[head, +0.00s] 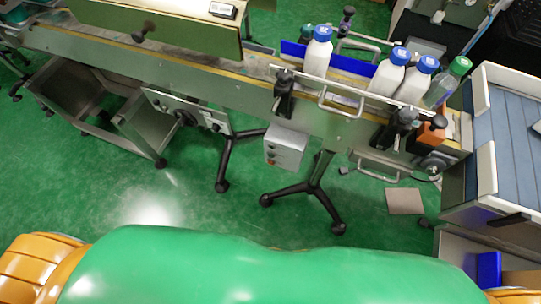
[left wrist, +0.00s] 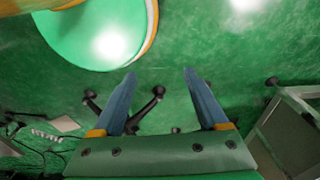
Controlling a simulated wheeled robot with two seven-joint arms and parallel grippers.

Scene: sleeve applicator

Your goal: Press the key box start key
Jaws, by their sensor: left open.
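A small grey box (head: 285,147) hangs below the conveyor, near the middle of the head view. It looks like the key box. Its front has a few small dark and reddish keys, too small to tell which is the start key. My left gripper (left wrist: 159,73) shows in the left wrist view with its two blue fingers wide apart and nothing between the tips. It points over the green floor, with black stand legs beyond it. The box cannot be made out in that view. The head view shows neither gripper.
The conveyor (head: 240,85) crosses the head view, carrying blue-capped bottles (head: 318,52) and a green-capped bottle (head: 447,80). Black wheeled legs (head: 315,185) stand below it. A metal frame (head: 110,115) stands left, a blue-topped cabinet (head: 505,125) right. Green floor (head: 190,205) lies open in front.

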